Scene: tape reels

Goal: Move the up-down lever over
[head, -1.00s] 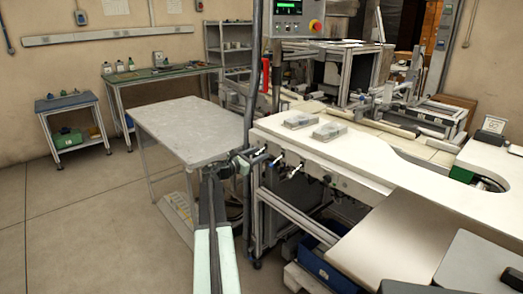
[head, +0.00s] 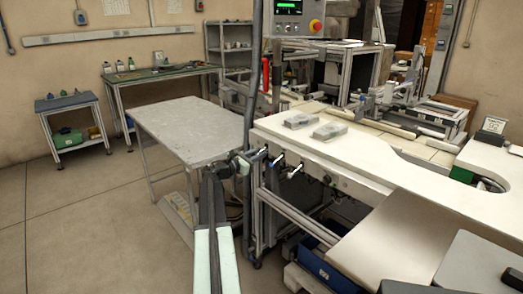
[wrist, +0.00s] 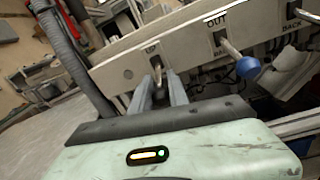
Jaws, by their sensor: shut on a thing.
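The up-down lever (wrist: 158,72) sticks out of a pale front panel below a label reading "UP" in the wrist view. My gripper (wrist: 160,88) is shut on it, with one finger on either side of its handle. The fingers hide most of the handle. In the head view my gripper (head: 254,158) reaches the left end of the machine's front panel, and the lever itself is hard to make out there.
A lever with a blue knob (wrist: 247,67) stands close right, under the label "OUT". A third, pale lever (wrist: 289,59) is farther right. A grey table (head: 180,125) stands left of the machine. A white worktop (head: 335,150) lies above the panel. The left floor is clear.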

